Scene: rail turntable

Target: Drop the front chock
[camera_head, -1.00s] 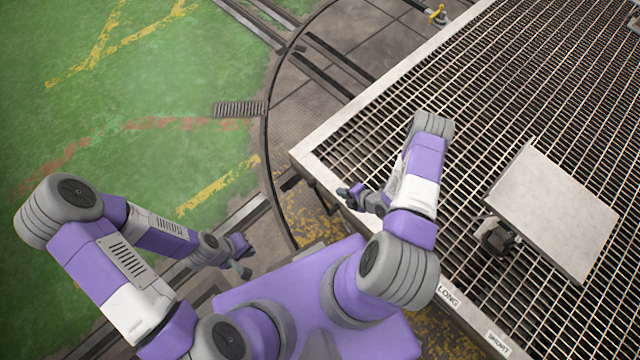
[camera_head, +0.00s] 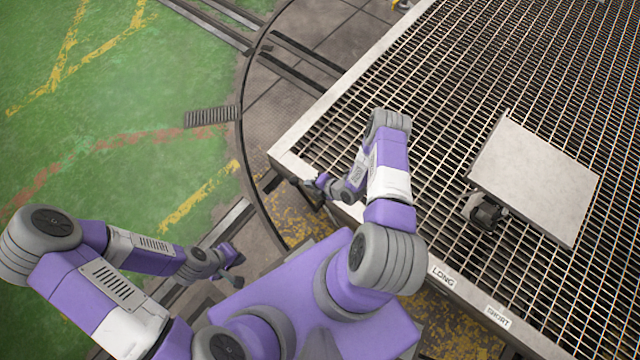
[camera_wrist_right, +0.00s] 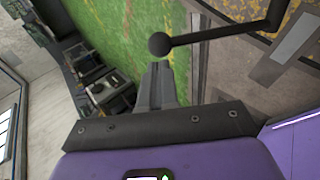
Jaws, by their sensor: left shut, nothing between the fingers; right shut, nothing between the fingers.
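I cannot pick out the front chock for certain in either view. My right gripper (camera_head: 312,184) is shut and empty, low by the near-left corner of the grated deck (camera_head: 283,158). In the right wrist view its fingers (camera_wrist_right: 158,82) are together, with a black rod and ball knob (camera_wrist_right: 160,45) just beyond the tips. I cannot tell whether the tips touch the knob. My left gripper (camera_head: 236,262) is shut and empty, low over the floor on the left.
A pale tilted panel (camera_head: 535,180) with a dark fitting (camera_head: 486,213) stands on the deck. LONG (camera_head: 443,277) and SHORT (camera_head: 497,316) labels mark its near edge. A curved rail (camera_head: 241,110) borders the open green floor (camera_head: 110,110).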

